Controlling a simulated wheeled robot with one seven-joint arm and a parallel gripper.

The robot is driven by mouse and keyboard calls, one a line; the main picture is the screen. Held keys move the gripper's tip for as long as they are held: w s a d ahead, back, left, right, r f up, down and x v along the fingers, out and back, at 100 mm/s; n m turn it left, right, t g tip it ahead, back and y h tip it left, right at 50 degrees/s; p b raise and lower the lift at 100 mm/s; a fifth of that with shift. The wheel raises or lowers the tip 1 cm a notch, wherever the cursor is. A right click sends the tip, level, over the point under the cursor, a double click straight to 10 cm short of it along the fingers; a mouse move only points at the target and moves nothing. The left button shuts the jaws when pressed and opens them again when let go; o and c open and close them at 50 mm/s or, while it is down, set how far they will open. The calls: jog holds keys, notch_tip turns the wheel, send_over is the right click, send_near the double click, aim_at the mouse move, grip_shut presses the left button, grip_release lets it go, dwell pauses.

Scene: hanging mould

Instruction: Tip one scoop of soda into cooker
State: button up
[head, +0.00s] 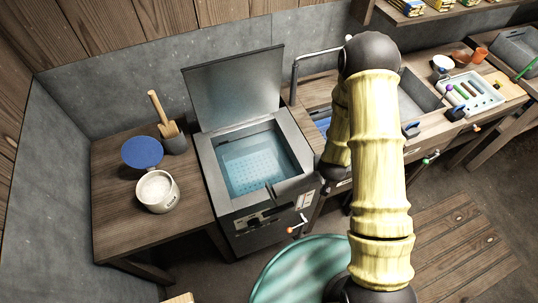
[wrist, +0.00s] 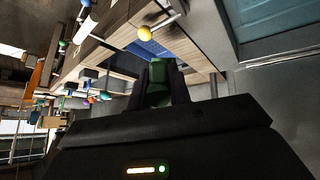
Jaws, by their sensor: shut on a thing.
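The cooker (head: 228,205) stands left of centre in the head view. Its grey lid (head: 236,85) is raised at the back, and pale blue water (head: 255,165) over a perforated bottom shows inside. The white soda pot (head: 157,190) stands open on the wooden side table to the cooker's left, with white powder in it. In the wrist view, my gripper (wrist: 160,86) is shut on a green piece (wrist: 159,72), which may be a scoop's handle. Its far end is hidden, so I cannot tell whether it carries soda. My arm hides most of the gripper in the head view.
A blue round lid (head: 142,152) lies behind the pot, beside a dark holder (head: 174,143) with a wooden tool. A crank with an orange knob (head: 297,228) sticks out at the cooker's front right. A green round tub (head: 290,270) stands on the floor in front.

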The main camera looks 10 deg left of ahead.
jog(key=s+a+r+n+y+b, duration=0.1)
jog(key=a+n+y+b, duration=0.3)
jog(key=a, duration=0.6)
jog(key=s+a+r+n+g+y+b, duration=0.1)
jog(key=a+n+y+b, duration=0.4)
jog(key=a, duration=0.6)
jog(key=r+n+b, duration=0.1)
jog(key=n+b, duration=0.1)
jog(key=b, duration=0.1)
jog(key=shift+s+n, duration=0.2)
jog(key=shift+n, duration=0.1)
jog(key=shift+b, duration=0.3)
jog(key=f+b, duration=0.1)
jog(key=f+y+b, duration=0.1)
jog(key=f+b, duration=0.1)
jog(key=shift+s+d+f+m, duration=0.1)
jog(key=shift+d+f+m, duration=0.15)
jog(key=shift+f+m, duration=0.15)
